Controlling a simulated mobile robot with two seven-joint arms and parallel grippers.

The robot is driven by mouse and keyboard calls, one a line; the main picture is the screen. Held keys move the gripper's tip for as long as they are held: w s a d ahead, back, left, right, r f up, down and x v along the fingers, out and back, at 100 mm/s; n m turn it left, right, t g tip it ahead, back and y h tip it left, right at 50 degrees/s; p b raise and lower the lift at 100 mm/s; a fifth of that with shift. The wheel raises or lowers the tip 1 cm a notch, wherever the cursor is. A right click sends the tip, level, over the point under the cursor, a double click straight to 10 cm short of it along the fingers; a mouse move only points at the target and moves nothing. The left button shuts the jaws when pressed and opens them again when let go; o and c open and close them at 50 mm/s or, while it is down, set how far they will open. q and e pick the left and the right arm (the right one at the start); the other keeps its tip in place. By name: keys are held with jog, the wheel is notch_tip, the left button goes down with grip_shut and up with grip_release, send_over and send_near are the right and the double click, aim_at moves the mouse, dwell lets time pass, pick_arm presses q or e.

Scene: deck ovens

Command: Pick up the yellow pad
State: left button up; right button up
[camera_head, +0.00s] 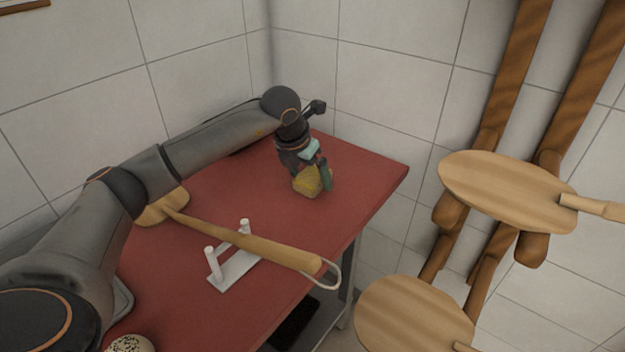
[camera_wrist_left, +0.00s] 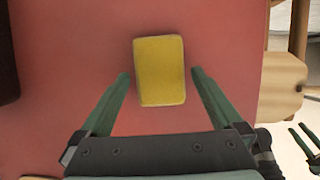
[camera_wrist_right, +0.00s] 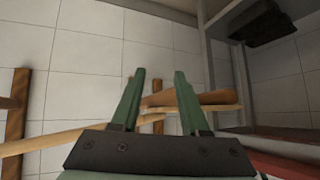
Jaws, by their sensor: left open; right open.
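The yellow pad (camera_head: 307,183) lies on the red tabletop (camera_head: 350,175) near its far corner. In the left wrist view the pad (camera_wrist_left: 160,70) is a rounded yellow rectangle, centred just ahead of the fingertips. My left gripper (camera_head: 322,172) is above and beside the pad, partly covering it in the head view. Its green fingers (camera_wrist_left: 160,75) are open, one on each side of the pad's near part, with red table showing between each finger and the pad. My right gripper (camera_wrist_right: 159,72) is open and empty, away from the table; it is not seen in the head view.
A long-handled wooden brush or paddle (camera_head: 245,241) lies across a small white stand (camera_head: 232,270) on the table. A pale speckled round thing (camera_head: 130,344) sits at the near edge. Wooden peels (camera_head: 508,190) hang on a wooden rack at right. Tiled walls close off the table's back.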

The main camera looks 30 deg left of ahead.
pick_arm(q)
jog(key=shift+w+f, duration=0.15)
jog(key=shift+f, duration=0.3)
jog(key=c, duration=1.3)
jog(key=shift+o, duration=0.2)
jog(key=shift+r, duration=0.2)
jog(key=shift+r, duration=0.3)
notch_tip(320, 180, up, 2)
jog(key=shift+r, duration=0.2)
jog(key=s+d+r, duration=0.6)
jog(key=s+r, duration=0.3)
jog(key=s, duration=0.3)
jog(key=shift+s+r, duration=0.35)
jog(key=shift+r, duration=0.05)
